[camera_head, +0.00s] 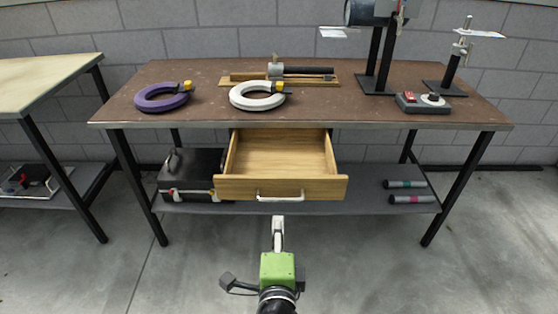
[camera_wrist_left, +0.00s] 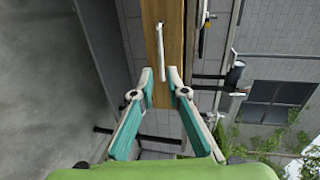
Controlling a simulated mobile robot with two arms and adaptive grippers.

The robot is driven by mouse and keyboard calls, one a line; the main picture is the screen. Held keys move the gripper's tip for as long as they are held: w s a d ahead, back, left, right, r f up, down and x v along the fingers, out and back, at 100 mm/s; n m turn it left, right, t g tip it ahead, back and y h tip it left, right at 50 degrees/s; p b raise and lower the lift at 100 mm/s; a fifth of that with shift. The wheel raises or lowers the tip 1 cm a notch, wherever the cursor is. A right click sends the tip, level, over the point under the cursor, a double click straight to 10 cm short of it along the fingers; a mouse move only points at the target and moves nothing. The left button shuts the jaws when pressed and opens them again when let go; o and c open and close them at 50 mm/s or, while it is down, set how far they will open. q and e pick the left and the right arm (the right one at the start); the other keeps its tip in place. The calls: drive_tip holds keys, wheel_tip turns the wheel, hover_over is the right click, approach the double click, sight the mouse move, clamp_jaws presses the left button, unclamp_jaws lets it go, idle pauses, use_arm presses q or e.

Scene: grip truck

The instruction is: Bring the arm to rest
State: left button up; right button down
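My left gripper (camera_head: 278,232) is at the lower middle of the head view, in front of the open drawer's front (camera_head: 285,188). Its green wrist body is below the fingers. In the left wrist view its two fingers (camera_wrist_left: 160,84) stand apart with nothing between them. The drawer handle (camera_head: 281,196) is a pale bar; it also shows in the left wrist view (camera_wrist_left: 161,50), ahead of the fingertips and apart from them. The drawer is pulled out and its inside (camera_head: 283,157) is empty. My right gripper is in neither view.
The brown workbench (camera_head: 210,75) carries a purple ring (camera_head: 160,99), a white ring (camera_head: 257,100), a wooden jig (camera_head: 300,80) and a red-grey control box (camera_head: 423,103). A black case (camera_head: 185,170) is on the lower shelf. The concrete floor (camera_head: 400,275) is clear.

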use_arm(q)
drive_tip(key=shift+a, duration=0.1)
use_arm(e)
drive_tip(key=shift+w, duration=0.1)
